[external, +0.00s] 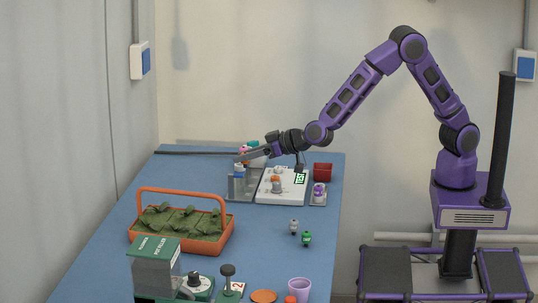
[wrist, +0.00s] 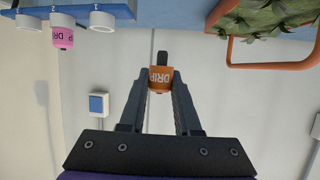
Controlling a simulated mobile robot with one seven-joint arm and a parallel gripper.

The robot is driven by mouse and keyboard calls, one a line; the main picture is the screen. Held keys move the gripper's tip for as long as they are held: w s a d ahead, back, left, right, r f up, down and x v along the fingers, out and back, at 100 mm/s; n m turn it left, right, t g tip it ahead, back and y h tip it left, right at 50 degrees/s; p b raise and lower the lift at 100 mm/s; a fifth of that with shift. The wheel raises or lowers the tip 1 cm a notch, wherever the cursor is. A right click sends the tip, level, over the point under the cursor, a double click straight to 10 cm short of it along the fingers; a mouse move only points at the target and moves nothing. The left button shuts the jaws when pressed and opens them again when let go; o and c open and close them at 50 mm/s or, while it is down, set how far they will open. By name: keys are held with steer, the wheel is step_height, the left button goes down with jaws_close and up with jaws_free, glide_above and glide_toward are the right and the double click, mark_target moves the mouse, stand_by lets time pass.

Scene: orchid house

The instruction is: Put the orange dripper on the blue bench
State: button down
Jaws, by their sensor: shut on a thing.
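The orange dripper (wrist: 160,82), a small cylinder with a dark tip and "DRIP" lettering, sits between the fingertips of my gripper (wrist: 160,92) in the wrist view. The fingers are shut on it. In the external view my gripper (external: 243,157) is low over the far end of the blue bench (external: 265,235), beside a grey rack and pink and green items. The dripper is too small there to tell its gap from the bench or rack. A pink dripper (wrist: 62,37) shows at upper left of the wrist view.
A white board (external: 283,186) with small parts, a red box (external: 323,170) and a grey tray stand right of my gripper. An orange basket (external: 181,240) with green pads is nearer. Bare bench lies between basket and bottles.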

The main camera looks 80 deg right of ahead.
steer(key=s+a+f, duration=0.3)
steer(key=a+f, duration=0.1)
steer(key=b, duration=0.2)
glide_above(255, 219)
step_height(255, 219, down, 5)
steer(key=shift+d+f, duration=0.1)
steer(key=shift+f, duration=0.1)
step_height(255, 219, down, 4)
steer(key=shift+f+b, duration=0.1)
steer(key=shift+b, duration=0.25)
